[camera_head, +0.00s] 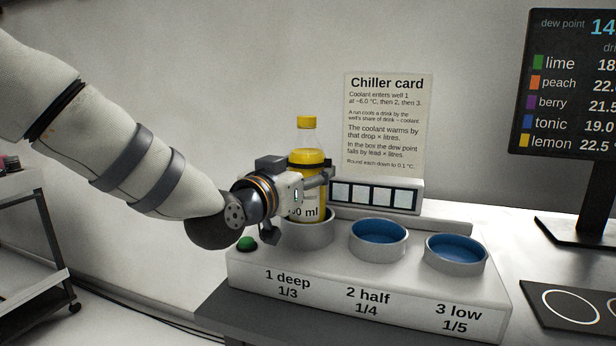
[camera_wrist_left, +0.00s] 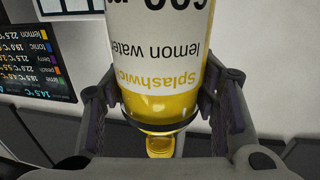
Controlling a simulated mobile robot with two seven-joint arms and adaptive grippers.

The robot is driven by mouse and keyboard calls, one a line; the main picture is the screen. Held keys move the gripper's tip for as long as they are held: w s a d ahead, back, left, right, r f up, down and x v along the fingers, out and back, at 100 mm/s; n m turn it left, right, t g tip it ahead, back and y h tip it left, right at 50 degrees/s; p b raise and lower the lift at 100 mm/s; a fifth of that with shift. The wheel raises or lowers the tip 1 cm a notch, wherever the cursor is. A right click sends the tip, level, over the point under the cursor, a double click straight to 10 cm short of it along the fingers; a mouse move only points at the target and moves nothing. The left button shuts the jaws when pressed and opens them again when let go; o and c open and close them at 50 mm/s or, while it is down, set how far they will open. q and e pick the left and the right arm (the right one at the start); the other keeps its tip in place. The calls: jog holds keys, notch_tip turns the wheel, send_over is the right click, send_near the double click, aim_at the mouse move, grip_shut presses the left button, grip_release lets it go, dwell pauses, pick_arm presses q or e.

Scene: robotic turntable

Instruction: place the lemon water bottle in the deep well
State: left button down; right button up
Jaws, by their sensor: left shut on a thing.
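My left gripper (camera_head: 318,178) is shut around the bottle's upper body. In the left wrist view the bottle (camera_wrist_left: 160,50) sits between both fingers of my left gripper (camera_wrist_left: 165,115), its label reading "lemon water". My right gripper is not in view.
The half well (camera_head: 378,238) and low well (camera_head: 456,254) stand empty to the right on the white chiller. A green button (camera_head: 246,243) is at its left end. A chiller card (camera_head: 387,125) stands behind. A screen (camera_head: 570,85) and a dark mat with circles (camera_head: 575,303) are at right.

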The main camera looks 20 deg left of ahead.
pick_arm(q)
jog(key=shift+f, duration=0.25)
jog(key=shift+r, duration=0.15)
jog(key=c, duration=0.6)
grip_release()
jog(key=shift+f, duration=0.2)
jog(key=shift+r, duration=0.15)
jog(key=s, duration=0.4)
jog(key=s+a+p, duration=0.1)
jog(key=s, duration=0.3)
jog(key=s+a+p, duration=0.1)
jog(key=s, duration=0.3)
jog(key=shift+a, duration=0.1)
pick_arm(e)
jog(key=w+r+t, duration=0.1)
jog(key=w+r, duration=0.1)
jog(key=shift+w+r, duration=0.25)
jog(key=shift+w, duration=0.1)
